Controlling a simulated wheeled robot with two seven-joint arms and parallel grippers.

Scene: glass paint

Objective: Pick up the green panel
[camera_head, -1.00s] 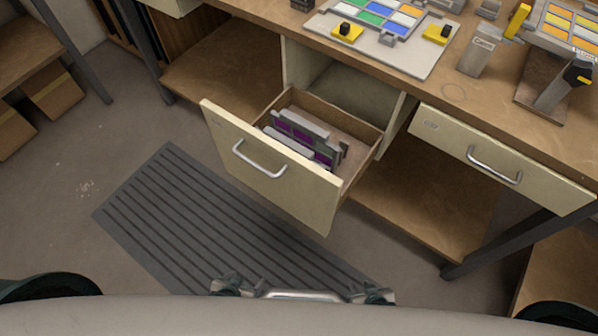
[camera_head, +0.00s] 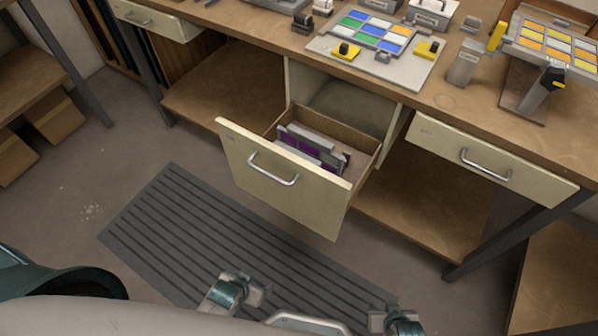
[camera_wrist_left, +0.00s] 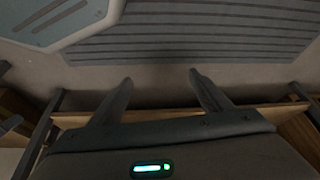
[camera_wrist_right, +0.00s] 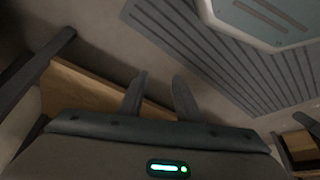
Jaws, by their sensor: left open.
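Green panes (camera_head: 372,30) show among blue, white and orange ones in a grid on a light board on the workbench. I cannot tell whether one of them is the green panel. Purple panels (camera_head: 300,143) in grey frames stand in the open drawer (camera_head: 282,192). My left gripper (camera_wrist_left: 158,80) is open and empty in its wrist view, with the striped mat beyond it. My right gripper (camera_wrist_right: 160,80) has its fingers apart with nothing between them in its wrist view. Both are far from the panes. I cannot make out the fingers clearly in the head view.
The pulled-out drawer juts over the floor beside the striped mat (camera_head: 215,235). A shut drawer (camera_head: 490,165) is to the right. Yellow-and-black clamps (camera_head: 346,50) sit on the board. A tilted rack of coloured panes (camera_head: 555,42) stands at the bench's right.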

